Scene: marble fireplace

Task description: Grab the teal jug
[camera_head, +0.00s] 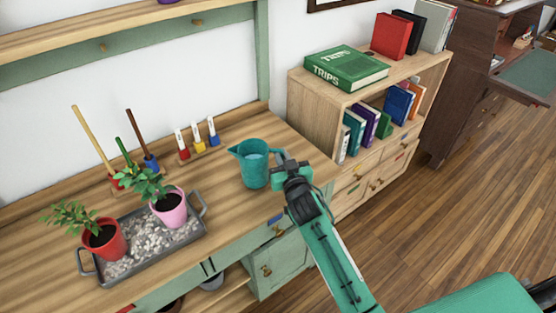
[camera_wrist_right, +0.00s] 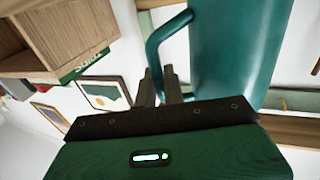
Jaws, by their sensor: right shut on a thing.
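The teal jug (camera_head: 254,164) stands upright on or just above the wooden worktop, near its right end, with its spout to the left and its handle to the right. My right gripper (camera_head: 284,161) is at the handle side and is shut on the handle. In the right wrist view the jug's body (camera_wrist_right: 232,50) fills the upper right, and the dark fingers (camera_wrist_right: 163,85) close at the lower part of its handle (camera_wrist_right: 154,46). I cannot tell whether the jug's base touches the worktop. My left gripper is not in view.
A grey tray (camera_head: 196,231) with pebbles, a red pot (camera_head: 106,245) and a pink pot (camera_head: 168,212) stands left of the jug. Small coloured holders (camera_head: 198,145) stand behind. A wooden bookshelf (camera_head: 300,100) is to the right. The worktop (camera_head: 228,212) in front is clear.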

